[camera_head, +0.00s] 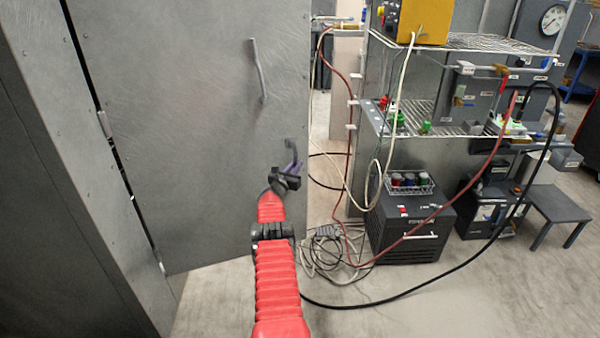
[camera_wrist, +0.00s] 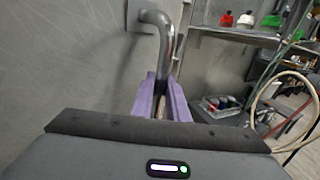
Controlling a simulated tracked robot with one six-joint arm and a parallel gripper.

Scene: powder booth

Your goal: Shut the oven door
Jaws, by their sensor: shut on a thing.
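The oven door (camera_head: 190,120) is a large grey metal panel on the left of the head view. Hinges and a dark gap run down its left side. Its right edge stands free, with floor and shelving beyond it. An upper bar handle (camera_head: 258,70) is near that edge, with a lower bar handle (camera_head: 291,153) below. My gripper (camera_head: 290,170) is at the lower handle. In the wrist view, my gripper's purple fingers (camera_wrist: 163,98) are shut on this bent metal bar (camera_wrist: 165,40). The oven's inside is hidden.
A grey panel (camera_head: 55,180) stands left of the hinges. Right of the door are loose cables (camera_head: 335,250), a dark box (camera_head: 410,235) with a rack of jars, and wire shelving (camera_head: 440,125). A black hose (camera_head: 430,285) crosses the floor. Bare floor lies in front at lower right.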

